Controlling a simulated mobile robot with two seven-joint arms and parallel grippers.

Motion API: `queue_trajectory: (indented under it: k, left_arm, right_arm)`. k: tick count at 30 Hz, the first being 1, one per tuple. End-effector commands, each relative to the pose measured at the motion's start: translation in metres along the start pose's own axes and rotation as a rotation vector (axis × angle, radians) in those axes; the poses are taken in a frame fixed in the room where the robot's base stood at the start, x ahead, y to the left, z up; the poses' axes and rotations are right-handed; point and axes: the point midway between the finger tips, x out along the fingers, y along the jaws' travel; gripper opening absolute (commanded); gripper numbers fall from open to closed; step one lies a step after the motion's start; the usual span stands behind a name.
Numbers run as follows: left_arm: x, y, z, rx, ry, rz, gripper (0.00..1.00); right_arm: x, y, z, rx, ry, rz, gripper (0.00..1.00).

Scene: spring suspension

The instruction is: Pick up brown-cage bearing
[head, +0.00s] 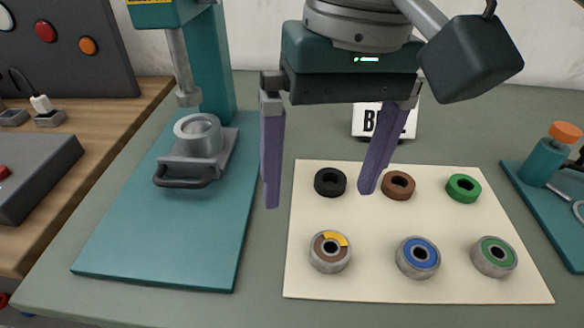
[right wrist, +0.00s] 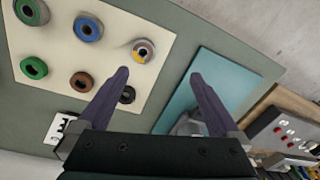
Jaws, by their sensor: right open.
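The brown-cage bearing (head: 330,253) lies at the front left of the cream mat (head: 375,282). It is a silver ring with a brown inner face and a yellow patch on it. It also shows in the right wrist view (right wrist: 143,52), beyond the fingertips. My right gripper (head: 320,200) is open and empty, its two purple fingers apart and pointing down, above the left part of the mat. In the right wrist view the fingers (right wrist: 160,73) spread wide, with the bearing apart from them. My left gripper is not in view.
Blue (head: 418,257) and green (head: 494,257) bearings lie right of it. Black (head: 330,182), brown (head: 398,186) and green (head: 463,188) rings form the back row. A teal press (head: 195,150) stands left, a white sign (head: 385,120) behind, a teal tool board (head: 550,205) right.

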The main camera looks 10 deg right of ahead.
Motion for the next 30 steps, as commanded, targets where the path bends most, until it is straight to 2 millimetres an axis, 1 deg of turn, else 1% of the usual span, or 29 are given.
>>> queue_trajectory:
  k: [1,3,6,8,15,20,27,30]
  left_arm:
    - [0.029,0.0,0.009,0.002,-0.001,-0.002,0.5]
    - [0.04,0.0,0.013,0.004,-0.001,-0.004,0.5]
    - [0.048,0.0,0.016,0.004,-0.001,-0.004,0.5]
    - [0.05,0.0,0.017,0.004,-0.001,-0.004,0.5]
    - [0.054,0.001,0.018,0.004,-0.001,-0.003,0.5]
    - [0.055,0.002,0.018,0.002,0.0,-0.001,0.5]
    - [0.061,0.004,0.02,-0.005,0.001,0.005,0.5]
    - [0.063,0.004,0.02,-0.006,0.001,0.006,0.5]
  right_arm:
    - [0.023,0.009,-0.006,0.031,0.001,0.027,0.99]
    - [0.028,0.016,-0.011,0.067,-0.005,0.051,0.99]
    - [0.031,0.022,-0.015,0.102,-0.01,0.071,0.99]
    - [0.034,0.025,-0.015,0.113,-0.013,0.078,0.99]
    - [0.066,0.028,-0.014,0.119,-0.016,0.081,0.99]
    - [0.079,0.029,-0.013,0.117,-0.015,0.081,0.99]
    - [0.117,0.033,-0.007,0.117,-0.016,0.081,0.99]
    - [0.124,0.034,-0.007,0.116,-0.013,0.081,0.99]
